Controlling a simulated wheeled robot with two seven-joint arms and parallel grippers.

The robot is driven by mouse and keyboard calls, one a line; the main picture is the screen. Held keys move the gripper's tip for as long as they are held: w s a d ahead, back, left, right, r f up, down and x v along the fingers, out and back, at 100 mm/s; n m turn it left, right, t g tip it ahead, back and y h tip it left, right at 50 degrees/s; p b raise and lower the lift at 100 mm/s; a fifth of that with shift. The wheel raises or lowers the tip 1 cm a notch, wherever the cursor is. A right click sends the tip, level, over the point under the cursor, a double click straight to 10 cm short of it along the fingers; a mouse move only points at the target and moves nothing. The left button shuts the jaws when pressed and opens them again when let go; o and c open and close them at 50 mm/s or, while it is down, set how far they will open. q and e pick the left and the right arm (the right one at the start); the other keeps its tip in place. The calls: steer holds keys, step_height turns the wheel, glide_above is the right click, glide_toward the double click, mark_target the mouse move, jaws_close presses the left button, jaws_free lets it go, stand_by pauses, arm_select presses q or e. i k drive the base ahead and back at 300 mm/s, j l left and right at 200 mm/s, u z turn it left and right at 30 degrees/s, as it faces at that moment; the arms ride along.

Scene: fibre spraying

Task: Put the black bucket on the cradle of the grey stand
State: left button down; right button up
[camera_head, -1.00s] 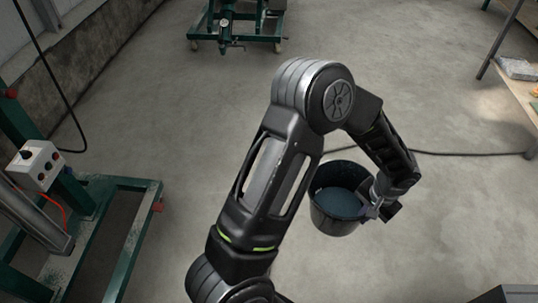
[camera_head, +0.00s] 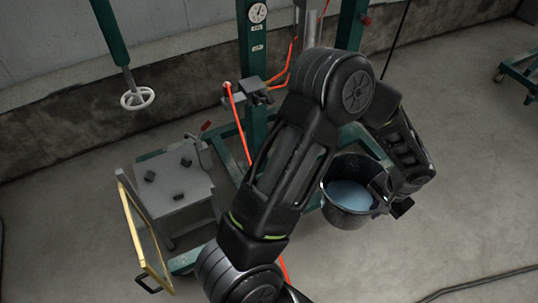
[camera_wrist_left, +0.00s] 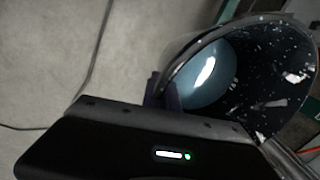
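The black bucket (camera_head: 348,214) hangs at the right of the head view with blue-grey liquid inside. My left gripper (camera_head: 385,194) is shut on its rim at the right side and holds it above the floor. In the left wrist view the speckled bucket (camera_wrist_left: 275,85) fills the upper right, and the fingers of my left gripper (camera_wrist_left: 163,92) pinch its rim. A grey stand (camera_head: 182,187) with several small black blocks on its top is at the left of the head view, apart from the bucket. My left arm partly covers the space between them. My right gripper is out of view.
A green frame (camera_head: 253,85) with a gauge and orange hoses stands behind my arm. A yellow-edged panel (camera_head: 146,238) is in front of the grey stand. A white handwheel (camera_head: 138,98) hangs at upper left. The floor at right is mostly clear, with a cable (camera_head: 485,285).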

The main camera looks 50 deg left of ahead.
mark_target(173, 178)
steer(key=k+j+u, duration=0.25)
steer(key=j, duration=0.35)
steer(key=k+j+u, duration=0.1)
steer(key=k+j, duration=0.2)
steer(key=k+j+u, duration=0.15)
steer(key=j, duration=0.2)
steer(key=k+j+u, duration=0.1)
steer(key=j, duration=0.25)
